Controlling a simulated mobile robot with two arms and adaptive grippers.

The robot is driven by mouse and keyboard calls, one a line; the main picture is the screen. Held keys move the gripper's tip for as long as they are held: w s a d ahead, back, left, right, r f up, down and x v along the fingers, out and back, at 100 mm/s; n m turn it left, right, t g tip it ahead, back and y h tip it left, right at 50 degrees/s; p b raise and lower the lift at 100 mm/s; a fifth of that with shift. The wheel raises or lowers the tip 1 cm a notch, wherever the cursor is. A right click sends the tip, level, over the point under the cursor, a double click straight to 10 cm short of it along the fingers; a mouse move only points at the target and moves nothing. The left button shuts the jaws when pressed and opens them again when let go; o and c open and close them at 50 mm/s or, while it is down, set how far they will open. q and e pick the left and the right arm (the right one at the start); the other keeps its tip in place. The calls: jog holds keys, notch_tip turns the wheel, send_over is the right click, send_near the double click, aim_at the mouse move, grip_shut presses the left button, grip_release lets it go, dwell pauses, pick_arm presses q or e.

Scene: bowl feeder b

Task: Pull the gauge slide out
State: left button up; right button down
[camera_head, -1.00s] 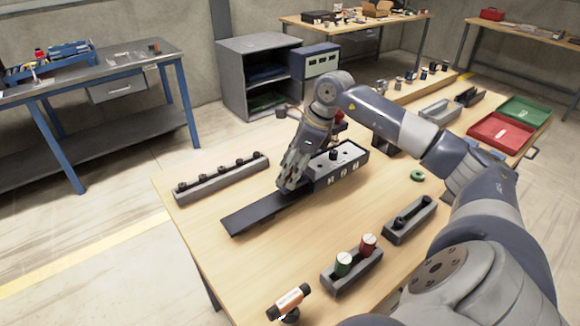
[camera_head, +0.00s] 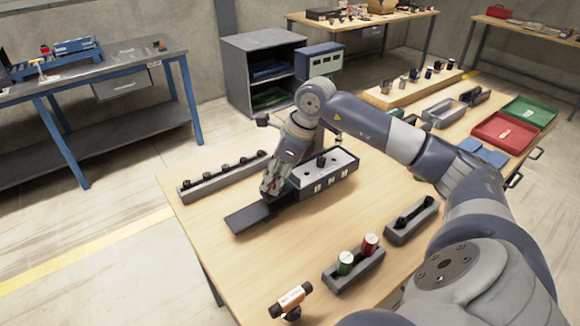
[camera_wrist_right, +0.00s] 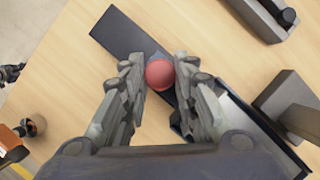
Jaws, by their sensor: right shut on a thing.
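The gauge slide (camera_head: 326,184) is a long dark box with a pale top, small holes, white labels on its side and a black knob on top. It sits on a flat dark rail (camera_head: 247,218) that reaches out to the left. My right gripper (camera_head: 270,190) is at the slide's left end, over the rail. In the right wrist view, a red ball knob (camera_wrist_right: 159,74) sits between the fingertips of my right gripper (camera_wrist_right: 160,70), which is shut on it. The dark rail also shows there (camera_wrist_right: 118,32). The head view hides the knob. My left gripper is not in view.
A grey rack with several black pegs (camera_head: 222,179) lies behind the rail. A holder with red and green capped cylinders (camera_head: 357,272), an orange gauge (camera_head: 292,298) and a grey cradle (camera_head: 411,221) stand at the front. The red tray (camera_head: 505,132) is far right. Wood left of the rail is clear.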

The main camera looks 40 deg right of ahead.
jog(key=w+a, duration=0.2)
jog(key=a, duration=1.6)
jog(key=shift+a, duration=0.15)
jog(key=c, duration=1.5)
grip_release()
jog(key=shift+o, duration=1.1)
jog(key=shift+a, duration=0.2)
jog(key=shift+d, duration=0.1)
jog(key=v, duration=1.2)
jog(key=shift+f, duration=0.1)
